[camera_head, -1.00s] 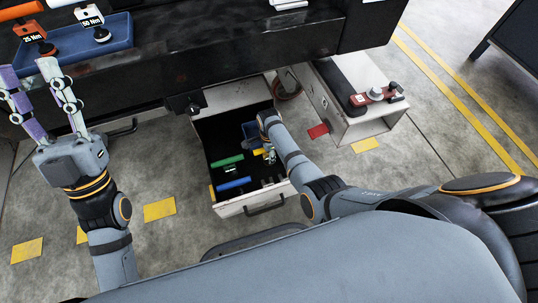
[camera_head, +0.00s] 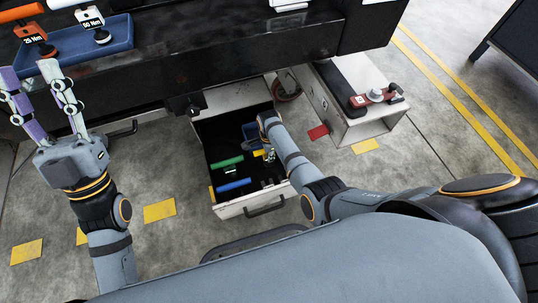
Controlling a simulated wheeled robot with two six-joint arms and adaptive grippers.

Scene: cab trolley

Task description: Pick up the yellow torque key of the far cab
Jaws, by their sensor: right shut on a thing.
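A yellow key (camera_head: 259,153) shows in small part in the open drawer (camera_head: 228,211), beside my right gripper. My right gripper (camera_head: 268,156) is down inside the drawer, shut on what appears to be the yellow key; my own arm and wrist hide most of the grip. A green key (camera_head: 228,162) and a blue key (camera_head: 233,185) lie in the drawer to the left of it. My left gripper (camera_head: 29,74) is open and empty, fingers apart, in front of the bench at the left.
A blue tray (camera_head: 118,38) with an orange and a white torque tool stands on the dark bench top (camera_head: 190,60). A second open cab (camera_head: 345,122) at the right carries a red tool (camera_head: 376,97). Yellow floor marks lie around.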

